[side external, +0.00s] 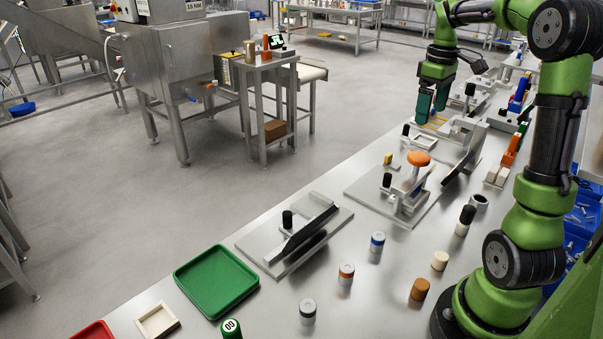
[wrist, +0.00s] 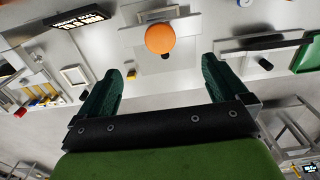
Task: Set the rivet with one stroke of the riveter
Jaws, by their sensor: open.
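A bench press with an orange round knob (side external: 418,158) stands on a flat grey plate (side external: 364,189) in the middle of the bench; it looks like the riveter, but I cannot be sure. The orange knob also shows in the wrist view (wrist: 160,38), beyond the fingers and between them. My gripper (side external: 432,120) hangs above the bench, beyond the press in the side view. Its two dark green fingers (wrist: 162,72) are spread apart with nothing between them in the wrist view. I cannot make out a rivet in either view.
A lever tool (side external: 303,238) on its own plate stands nearer the camera, beside a green tray (side external: 215,282). Small cylinders, such as a blue-banded one (side external: 377,242) and a brown one (side external: 420,289), stand along the bench. More fixtures crowd the far end.

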